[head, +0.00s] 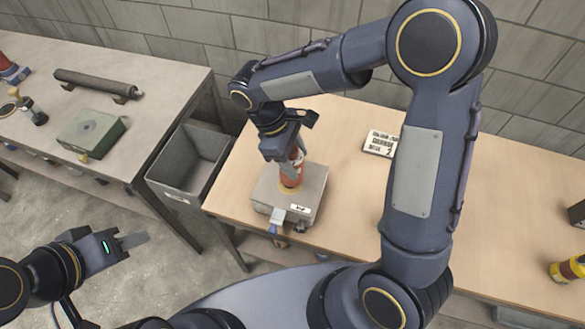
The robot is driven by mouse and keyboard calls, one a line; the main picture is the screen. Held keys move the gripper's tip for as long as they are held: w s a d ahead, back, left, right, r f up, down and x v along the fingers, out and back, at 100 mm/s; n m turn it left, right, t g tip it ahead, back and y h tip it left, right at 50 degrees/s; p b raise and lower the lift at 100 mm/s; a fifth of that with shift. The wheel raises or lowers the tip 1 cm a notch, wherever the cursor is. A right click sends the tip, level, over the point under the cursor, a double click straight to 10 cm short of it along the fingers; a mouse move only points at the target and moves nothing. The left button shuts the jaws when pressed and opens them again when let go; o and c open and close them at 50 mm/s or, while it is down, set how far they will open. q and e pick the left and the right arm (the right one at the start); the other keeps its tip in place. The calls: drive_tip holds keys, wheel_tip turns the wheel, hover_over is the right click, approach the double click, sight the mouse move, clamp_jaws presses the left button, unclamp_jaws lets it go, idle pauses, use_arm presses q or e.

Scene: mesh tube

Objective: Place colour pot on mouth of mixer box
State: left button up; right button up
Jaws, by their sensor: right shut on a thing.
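The colour pot (291,175), reddish-orange with a yellow band at its foot, stands about upright over the grey mixer box (309,204) on the wooden table. Its foot appears at the mouth on the box top; whether it touches cannot be told. My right gripper (290,157) is shut on the pot from above and hides its upper part. My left gripper (134,241) is low at the left, over the floor, away from the pot and box; its finger gap is not clear.
A grey bin (170,177) stands between the wooden table (344,240) and the left bench (160,82). A white label card (381,143) lies behind the box. A yellow-and-red pot (567,269) is at the right edge. The left bench holds a dark roller (97,84) and a green box (90,133).

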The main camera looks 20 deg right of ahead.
drive_tip(key=shift+w+f+b, duration=0.3)
drive_tip(key=shift+w+f, duration=0.05)
drive_tip(key=shift+f, duration=0.2)
wheel_tip(320, 180, down, 3)
drive_tip(key=b, duration=0.2)
drive_tip(key=shift+w+a+f+b, duration=0.1)
drive_tip(key=shift+w+f+b, duration=0.05)
drive_tip(key=shift+b, duration=0.2)
drive_tip(key=o, duration=1)
drive_tip(key=shift+o, duration=0.2)
